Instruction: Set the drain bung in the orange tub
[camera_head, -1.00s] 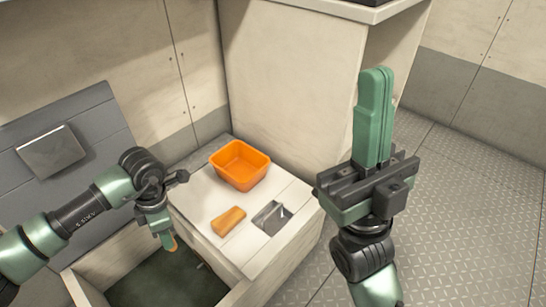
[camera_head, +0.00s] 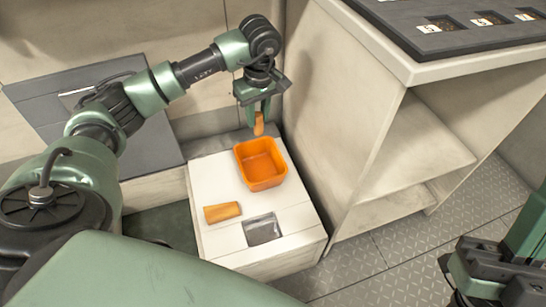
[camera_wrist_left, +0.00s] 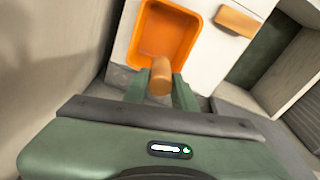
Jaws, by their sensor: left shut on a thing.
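My left gripper (camera_head: 258,112) is shut on the drain bung (camera_head: 259,125), a small tan-brown plug that hangs below the fingers. The orange tub (camera_head: 246,164) is a square open box on the white locker top, and its visible floor is empty. The bung is above the tub's far rim in the head view. In the left wrist view, the bung (camera_wrist_left: 161,75) sits between both green fingertips and overlaps the near edge of the tub (camera_wrist_left: 148,40). My right gripper (camera_head: 490,280) is partly cut off at the lower right, and its fingertips are out of frame.
A tan wooden block (camera_head: 222,212) and a grey metal plate (camera_head: 262,229) are on the white locker top (camera_head: 225,240), in front of the tub. A tall cream cabinet (camera_head: 345,110) stands close to the tub's right.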

